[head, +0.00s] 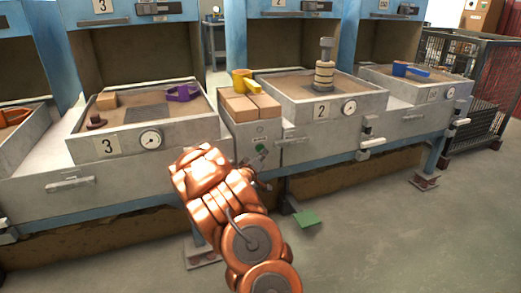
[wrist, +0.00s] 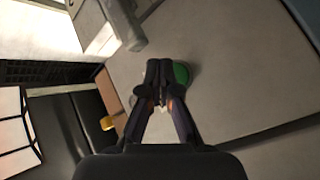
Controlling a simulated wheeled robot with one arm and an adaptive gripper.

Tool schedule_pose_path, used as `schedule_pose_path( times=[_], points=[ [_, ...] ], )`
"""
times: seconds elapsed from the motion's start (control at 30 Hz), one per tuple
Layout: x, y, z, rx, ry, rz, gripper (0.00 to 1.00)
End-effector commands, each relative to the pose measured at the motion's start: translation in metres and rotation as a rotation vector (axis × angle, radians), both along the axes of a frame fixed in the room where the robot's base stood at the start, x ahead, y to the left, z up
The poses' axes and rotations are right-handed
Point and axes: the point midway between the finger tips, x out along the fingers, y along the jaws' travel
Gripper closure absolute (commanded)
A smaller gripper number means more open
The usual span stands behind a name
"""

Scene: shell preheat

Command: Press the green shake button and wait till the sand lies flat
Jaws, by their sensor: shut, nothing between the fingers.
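The green button (head: 261,148) is on the grey front panel between the bins marked 3 and 2. In the wrist view the green button (wrist: 182,74) shows just right of my fingertips, partly covered by them. My gripper (wrist: 160,68) is shut and empty, with its fingertips close to the button; I cannot tell whether they touch it. Sand (head: 285,88) fills bin 2 (head: 300,112), around a tall ringed stack (head: 324,68). Sand (head: 150,98) in bin 3 (head: 185,131) surrounds a dark grey patch. I cannot tell how level the sand is.
Orange-brown blocks (head: 250,106) and a yellow piece (head: 242,82) lie on the ledge above the button. A purple piece (head: 182,93) is in bin 3 and a blue piece (head: 410,70) in the right bin. A wire cage (head: 495,85) stands at right.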

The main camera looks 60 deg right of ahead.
Motion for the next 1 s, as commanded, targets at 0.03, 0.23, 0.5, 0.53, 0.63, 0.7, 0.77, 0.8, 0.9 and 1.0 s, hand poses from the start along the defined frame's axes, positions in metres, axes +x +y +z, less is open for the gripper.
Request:
schedule_pose_path(
  times=[0.03,0.23,0.5,0.53,0.63,0.7,0.77,0.8,0.9,1.0],
  points=[
    [0.0,0.0,0.0,0.0,0.0,0.0,1.0],
    [-0.0001,0.0,-0.0001,0.0,0.0,0.0,1.0],
    [0.0001,-0.0002,0.0002,0.0,0.0,0.0,1.0],
    [0.0004,-0.0002,0.0003,0.0,0.0,0.0,1.0],
    [0.0017,-0.0009,0.001,0.001,0.0,0.0,1.0],
    [0.003,-0.0019,0.0015,0.002,-0.001,0.0,1.0],
    [0.0042,-0.0027,0.0019,0.002,-0.001,0.0,1.0],
    [0.0049,-0.0034,0.0021,0.001,0.0,0.0,1.0],
    [0.0063,-0.0046,0.0019,0.001,0.0,-0.001,1.0],
    [0.0068,-0.0049,0.001,-0.001,0.001,-0.001,1.0]
  ],
)
